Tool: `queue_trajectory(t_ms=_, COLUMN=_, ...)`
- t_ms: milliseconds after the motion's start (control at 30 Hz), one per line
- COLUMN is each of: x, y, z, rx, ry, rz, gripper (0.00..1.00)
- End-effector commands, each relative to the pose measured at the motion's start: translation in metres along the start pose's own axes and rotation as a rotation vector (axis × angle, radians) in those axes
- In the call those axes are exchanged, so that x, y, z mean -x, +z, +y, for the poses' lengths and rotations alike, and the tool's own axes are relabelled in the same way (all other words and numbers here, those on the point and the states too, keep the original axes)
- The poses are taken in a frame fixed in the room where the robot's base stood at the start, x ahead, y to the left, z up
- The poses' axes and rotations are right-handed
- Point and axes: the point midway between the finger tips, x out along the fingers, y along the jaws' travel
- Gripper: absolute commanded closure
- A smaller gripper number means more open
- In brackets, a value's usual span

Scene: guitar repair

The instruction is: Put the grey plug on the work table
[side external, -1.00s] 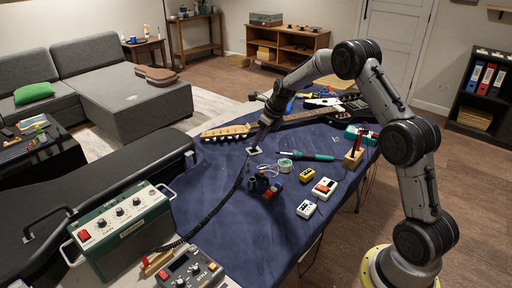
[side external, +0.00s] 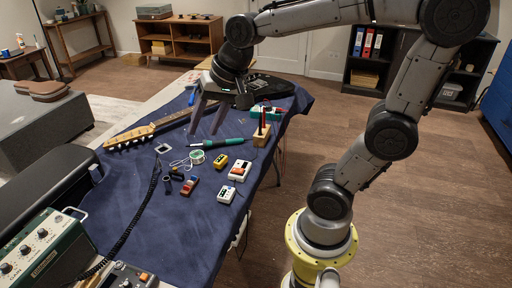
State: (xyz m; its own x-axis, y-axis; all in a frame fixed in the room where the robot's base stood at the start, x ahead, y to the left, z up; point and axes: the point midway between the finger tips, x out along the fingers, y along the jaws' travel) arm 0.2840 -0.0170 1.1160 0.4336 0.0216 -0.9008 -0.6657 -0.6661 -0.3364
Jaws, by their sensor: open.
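The work table (side external: 165,225) is covered with a dark blue cloth. A black coiled cable (side external: 136,222) runs across it from the front boxes, and its far end lies on the cloth close to a small pale square (side external: 163,148). I cannot tell for sure which small piece is the grey plug; it may be at this cable end. My gripper (side external: 204,132) is open over the back half of the table, with two grey fingers spread and nothing seen between them. It is right of the pale square and apart from it.
A guitar neck (side external: 130,135) lies behind, a green soldering iron (side external: 222,143) and solder spool (side external: 197,157) near my fingers. Dark cylinders (side external: 177,174), pedals (side external: 239,170) and a wooden tool block (side external: 262,134) stand nearby. The front cloth is mostly clear.

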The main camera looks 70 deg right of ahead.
Motion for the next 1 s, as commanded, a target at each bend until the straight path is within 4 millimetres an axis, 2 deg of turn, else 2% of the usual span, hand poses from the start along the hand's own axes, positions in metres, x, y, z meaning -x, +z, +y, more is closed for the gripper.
queue_trajectory(t_ms=33, x=0.012, y=0.020, z=0.012, rx=0.147, ry=-0.008, rz=0.012, gripper=0.53)
queue_trajectory(t_ms=100, x=0.021, y=0.043, z=0.029, rx=0.348, ry=-0.008, rz=0.023, gripper=0.53)
queue_trajectory(t_ms=200, x=0.027, y=0.068, z=0.051, rx=0.581, ry=-0.006, rz=0.037, gripper=0.53)
queue_trajectory(t_ms=333, x=0.029, y=0.086, z=0.070, rx=0.770, ry=-0.001, rz=0.047, gripper=0.53)
queue_trajectory(t_ms=500, x=0.029, y=0.093, z=0.077, rx=0.847, ry=0.003, rz=0.049, gripper=0.53)
queue_trajectory(t_ms=1000, x=0.029, y=0.092, z=0.077, rx=0.843, ry=0.003, rz=0.049, gripper=0.53)
